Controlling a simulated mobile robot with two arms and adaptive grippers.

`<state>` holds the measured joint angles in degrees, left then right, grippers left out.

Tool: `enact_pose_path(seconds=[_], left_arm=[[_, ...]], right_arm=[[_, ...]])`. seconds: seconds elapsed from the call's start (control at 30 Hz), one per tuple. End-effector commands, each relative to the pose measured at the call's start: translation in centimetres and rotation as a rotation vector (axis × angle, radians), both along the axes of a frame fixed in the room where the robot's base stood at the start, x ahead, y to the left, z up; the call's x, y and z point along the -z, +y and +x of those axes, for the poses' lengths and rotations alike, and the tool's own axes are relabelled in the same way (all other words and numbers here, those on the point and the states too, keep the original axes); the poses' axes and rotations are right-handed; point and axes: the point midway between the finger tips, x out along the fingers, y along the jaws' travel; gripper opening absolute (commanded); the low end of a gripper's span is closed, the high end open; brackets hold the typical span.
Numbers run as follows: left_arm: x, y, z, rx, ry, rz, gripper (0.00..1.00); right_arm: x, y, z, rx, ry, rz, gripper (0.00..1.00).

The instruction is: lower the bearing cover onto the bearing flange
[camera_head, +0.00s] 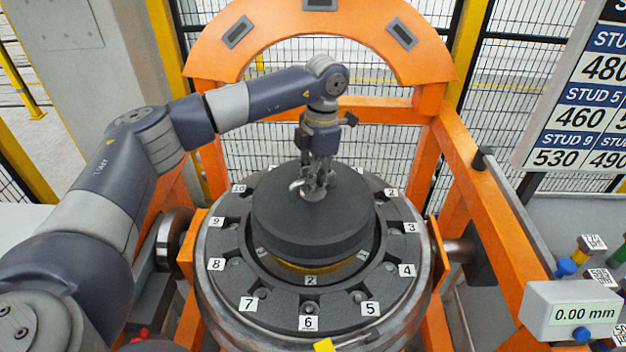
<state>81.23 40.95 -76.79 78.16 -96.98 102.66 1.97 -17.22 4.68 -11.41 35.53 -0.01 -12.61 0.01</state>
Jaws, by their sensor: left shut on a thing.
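The bearing cover (300,232) is a thick dark grey disc in the middle of the head view. My left gripper (314,190) is above its centre, pointing down, and is shut on a fitting on top of the cover. The bearing flange (237,293) is a dark ring with numbered labels around it, set in a round grey housing. The cover is over the middle of the ring and looks level. A gold band (312,270) shows beneath its front edge. The cover hides the ring's centre, so I cannot tell whether it touches anything below. My right gripper is not in view.
An orange gantry frame (440,62) arches behind the flange, with side beams at the right. A board with stud numbers (583,95) stands at the upper right. A gauge reading 0.00 mm (585,312) is at the lower right. Black mesh fencing stands behind.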

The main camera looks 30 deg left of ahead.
Motion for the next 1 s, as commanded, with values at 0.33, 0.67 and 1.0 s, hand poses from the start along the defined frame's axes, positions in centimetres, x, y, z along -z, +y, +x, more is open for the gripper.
enact_pose_path(seconds=[0.33, 0.67, 1.0], left_arm=[[0.7, 0.0, 0.0, 0.0, -0.002, -0.001, 0.0], [1.5, 0.0, 0.0, 0.0, -0.001, -0.001, 0.0], [2.3, 0.0, 0.0, 0.0, -0.001, -0.001, 0.0]], right_arm=[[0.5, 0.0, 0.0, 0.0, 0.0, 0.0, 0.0], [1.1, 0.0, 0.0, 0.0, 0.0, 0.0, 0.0], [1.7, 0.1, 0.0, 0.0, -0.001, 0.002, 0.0]])
